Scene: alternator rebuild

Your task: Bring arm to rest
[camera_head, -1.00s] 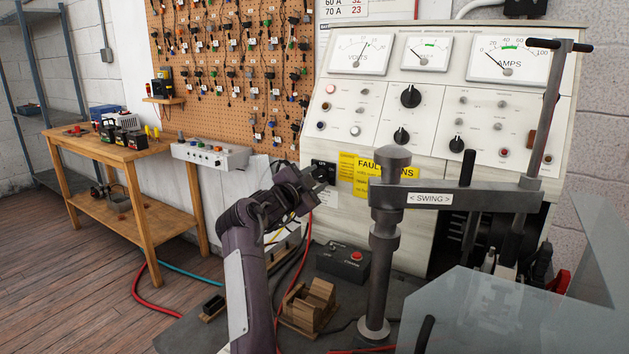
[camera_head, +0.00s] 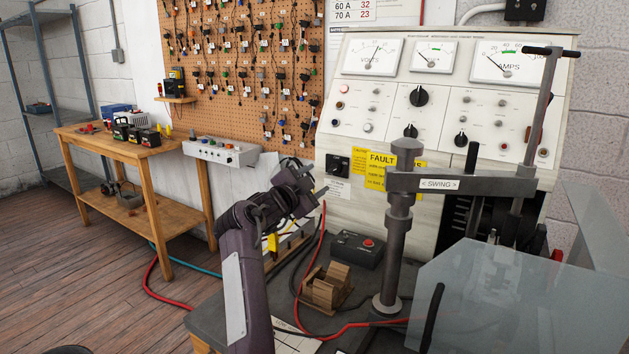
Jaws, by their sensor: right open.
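My right arm rises from the bottom middle of the view, with a dark purple forearm and a bent wrist. My right gripper (camera_head: 317,182) is open and empty, its fingers pointing right toward the test bench (camera_head: 350,199). It appears just left of and below the black switch (camera_head: 338,165) on the bench's front, with a visible gap in the picture. My left gripper is not in view.
The swing clamp post (camera_head: 399,245) stands right of my arm, with a clear guard (camera_head: 500,290) beside it. A wooden block (camera_head: 327,288), a black box with a red button (camera_head: 357,249) and cables lie on the bench top. A wooden table (camera_head: 125,150) stands left; floor between is open.

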